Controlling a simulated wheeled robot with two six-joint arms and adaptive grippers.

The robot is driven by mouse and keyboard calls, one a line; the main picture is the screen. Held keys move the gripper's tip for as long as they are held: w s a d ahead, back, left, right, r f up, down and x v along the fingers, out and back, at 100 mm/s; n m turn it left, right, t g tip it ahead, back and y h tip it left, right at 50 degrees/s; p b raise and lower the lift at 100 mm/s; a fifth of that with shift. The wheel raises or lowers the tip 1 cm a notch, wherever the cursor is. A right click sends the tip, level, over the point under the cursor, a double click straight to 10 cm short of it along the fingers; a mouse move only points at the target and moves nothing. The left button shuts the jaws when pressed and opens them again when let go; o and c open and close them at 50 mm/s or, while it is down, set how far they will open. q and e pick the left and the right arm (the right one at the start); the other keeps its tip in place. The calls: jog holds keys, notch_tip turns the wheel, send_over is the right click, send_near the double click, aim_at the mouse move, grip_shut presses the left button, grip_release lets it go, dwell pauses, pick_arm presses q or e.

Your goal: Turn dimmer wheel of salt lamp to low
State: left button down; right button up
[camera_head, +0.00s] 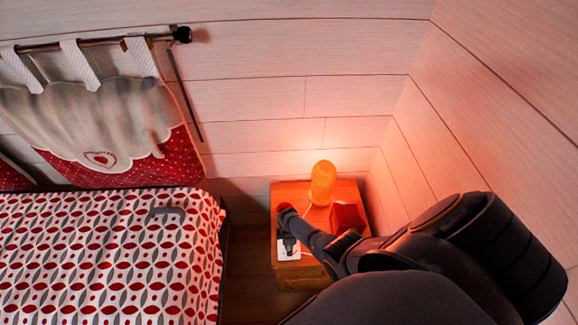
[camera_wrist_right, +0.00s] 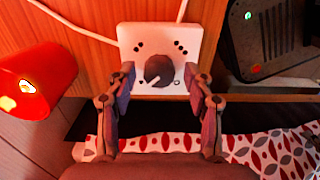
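The salt lamp (camera_head: 322,184) glows orange on the wooden nightstand (camera_head: 347,190) in the head view. Its dimmer is a white plate (camera_wrist_right: 128,35) with a dark round wheel (camera_wrist_right: 159,70), seen in the right wrist view. A white mark on the wheel points to the lower left. Dots and small symbols surround the wheel. In the head view the white plate (camera_head: 291,256) shows partly under my right gripper (camera_head: 287,240). My right gripper (camera_wrist_right: 159,78) is open, with one finger on each side of the wheel; contact cannot be told. My left gripper is not in view.
A red cup-like thing (camera_wrist_right: 38,82) lies left of the plate in the right wrist view, and a black device (camera_wrist_right: 265,40) right. A red block-like thing (camera_head: 347,217) stands by the lamp. The bed (camera_head: 110,250) is left of the nightstand; walls rise behind and right.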

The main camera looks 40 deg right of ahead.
notch_tip(320, 180, up, 12)
dwell(0.8)
dwell(0.3)
jog(key=s+r+m+t, duration=0.2)
jog(key=s+r+m, duration=0.3)
jog(key=r, duration=0.5)
jog(key=s+r+m+t, duration=0.2)
jog(key=s+r+m, duration=0.3)
jog(key=r, duration=0.5)
notch_tip(320, 180, down, 26)
jog(key=s+d+m+g+h, duration=0.1)
jog(key=d+g, duration=0.1)
jog(key=s+f, duration=1.6)
jog(key=s, duration=0.3)
jog(key=shift+d+f+g, duration=0.2)
jog(key=shift+d+g, duration=0.2)
